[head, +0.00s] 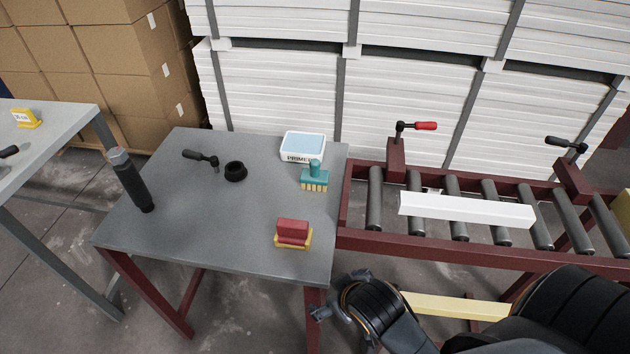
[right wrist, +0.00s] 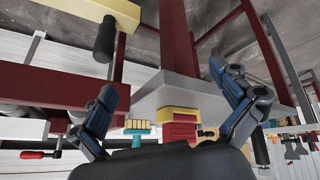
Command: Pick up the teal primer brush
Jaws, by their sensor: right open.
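The teal primer brush (head: 314,172) stands on the grey table, bristles down, right by the front of the white primer tray (head: 303,158). Its bristles are yellow. It also shows in the right wrist view (right wrist: 137,131), upside down, close to the left finger. My right gripper (head: 333,297) is off the table's front right corner, nearer to me than the brush and apart from it. In the right wrist view its two fingers are spread wide with nothing between them (right wrist: 165,80). My left gripper is not in view.
A red block on a yellow base (head: 292,234) stands on the table (head: 215,235) between my right gripper and the brush. A dark cylinder tool (head: 130,180), a black ring (head: 235,172) and a black-handled clamp (head: 201,158) are further left. A roller conveyor (head: 430,238) adjoins on the right.

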